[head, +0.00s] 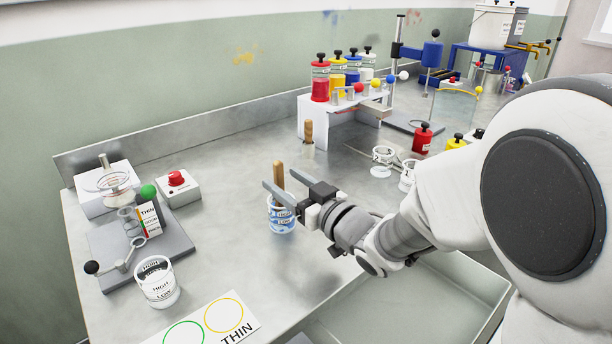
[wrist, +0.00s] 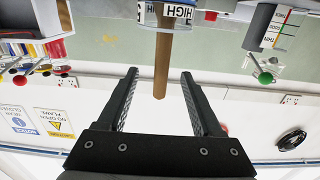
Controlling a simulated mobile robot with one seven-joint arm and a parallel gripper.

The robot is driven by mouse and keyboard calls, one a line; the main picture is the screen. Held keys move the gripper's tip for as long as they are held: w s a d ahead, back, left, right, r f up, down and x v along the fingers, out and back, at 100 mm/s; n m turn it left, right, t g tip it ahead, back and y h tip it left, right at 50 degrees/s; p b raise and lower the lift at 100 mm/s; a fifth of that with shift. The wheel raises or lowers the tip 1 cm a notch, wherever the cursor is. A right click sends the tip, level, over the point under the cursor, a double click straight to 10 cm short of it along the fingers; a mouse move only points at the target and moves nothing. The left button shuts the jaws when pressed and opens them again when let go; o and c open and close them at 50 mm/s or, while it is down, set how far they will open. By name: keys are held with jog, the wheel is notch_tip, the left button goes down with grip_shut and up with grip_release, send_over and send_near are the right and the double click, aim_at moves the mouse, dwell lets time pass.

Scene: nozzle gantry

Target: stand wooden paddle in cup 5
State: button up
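A wooden paddle (head: 280,175) stands upright, its lower end inside a clear cup (head: 282,222) with blue contents and a label. Any number on this cup is unreadable. My gripper (head: 279,179) is beside the paddle above the cup, with its fingers spread. In the wrist view, the paddle handle (wrist: 162,66) comes in between the open fingers (wrist: 159,75), with gaps on both sides. The cup's HIGH label (wrist: 176,11) shows at the top there. A second wooden handle (head: 308,131) stands in a small holder farther back.
An empty-looking cup (head: 157,283) marked HIGH and LOW stands at the front left, near a card marked THIN (head: 238,337). A stand with glassware (head: 135,240) and a red-button box (head: 178,188) are at left. A white rack with coloured jars (head: 338,112) stands behind.

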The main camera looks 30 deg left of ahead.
jog(key=b+v, duration=0.7)
jog(key=v, duration=1)
jog(key=shift+d, duration=0.15)
jog(key=shift+d, duration=0.1)
dwell(0.6)
